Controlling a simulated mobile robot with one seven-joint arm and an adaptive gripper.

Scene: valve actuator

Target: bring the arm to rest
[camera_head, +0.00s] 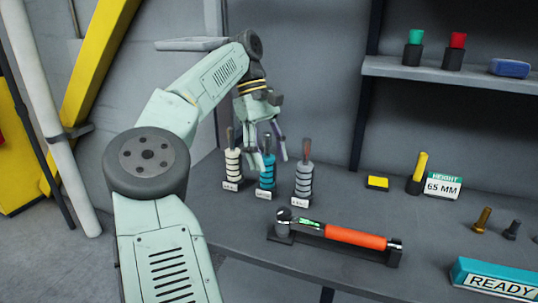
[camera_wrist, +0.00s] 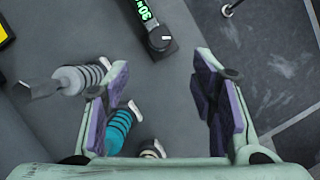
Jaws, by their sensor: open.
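My arm reaches out over the grey workbench (camera_head: 340,215), bent at the elbow. My gripper (camera_head: 265,150) points down above three ringed tools standing at the left of the bench. In the wrist view my gripper (camera_wrist: 160,95) has its two purple-padded fingers wide apart with nothing between the pads. The white ringed tool (camera_head: 232,165), the teal ringed tool (camera_head: 267,172) and the grey ringed tool (camera_head: 303,180) stand upright with small labels. In the wrist view the grey tool (camera_wrist: 75,80) and the teal tool (camera_wrist: 118,130) lie left of the opening, partly behind the left finger.
A torque wrench with an orange handle (camera_head: 355,237) lies in a holder at the bench front. A yellow block (camera_head: 377,183), a yellow-topped peg (camera_head: 418,172) and a "65 MM" sign (camera_head: 443,186) stand right. A shelf (camera_head: 450,75) holds small items. A teal "READY" box (camera_head: 495,280) is front right.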

